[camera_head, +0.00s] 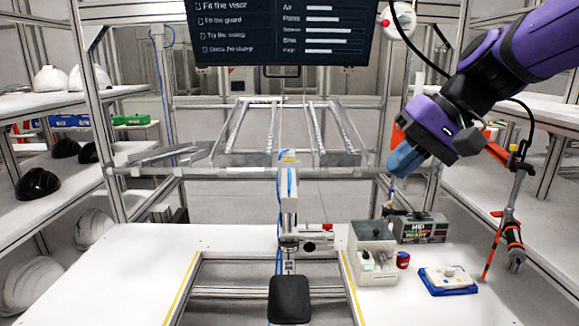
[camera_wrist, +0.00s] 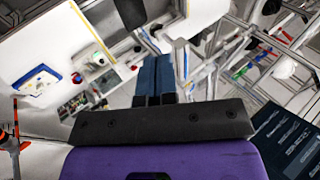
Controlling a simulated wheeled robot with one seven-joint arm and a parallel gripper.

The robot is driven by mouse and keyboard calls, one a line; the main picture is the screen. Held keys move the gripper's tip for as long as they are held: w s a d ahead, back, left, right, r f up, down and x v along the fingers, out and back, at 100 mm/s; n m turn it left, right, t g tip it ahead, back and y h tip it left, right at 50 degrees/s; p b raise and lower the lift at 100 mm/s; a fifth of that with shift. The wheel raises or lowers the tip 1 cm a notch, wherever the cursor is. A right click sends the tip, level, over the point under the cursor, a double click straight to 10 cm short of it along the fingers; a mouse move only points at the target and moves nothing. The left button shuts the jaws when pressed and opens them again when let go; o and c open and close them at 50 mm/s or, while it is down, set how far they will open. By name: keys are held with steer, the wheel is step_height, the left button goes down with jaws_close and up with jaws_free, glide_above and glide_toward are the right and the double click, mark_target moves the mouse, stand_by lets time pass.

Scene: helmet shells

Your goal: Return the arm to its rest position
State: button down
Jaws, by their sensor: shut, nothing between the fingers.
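My purple arm reaches in from the upper right in the head view. My gripper (camera_head: 403,162) has blue fingers and hangs in the air above the right work table, pointing down and to the left. In the wrist view my gripper (camera_wrist: 153,75) shows its two blue fingers side by side, shut with nothing between them. It touches nothing that I can see.
A hanging tool (camera_head: 512,240) is to the right. A screen (camera_head: 280,32) is at top centre. Helmet shells (camera_head: 38,184) sit on left shelves.

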steer(key=s+d+f+t+h, duration=0.3)
steer(key=s+d+h, duration=0.3)
steer(key=s+d, duration=0.7)
steer(key=shift+s+f+h, duration=0.3)
steer(key=shift+s+f, duration=0.15)
steer(key=shift+f, duration=0.1)
steer(key=shift+d, duration=0.1)
stand_by(1.1)
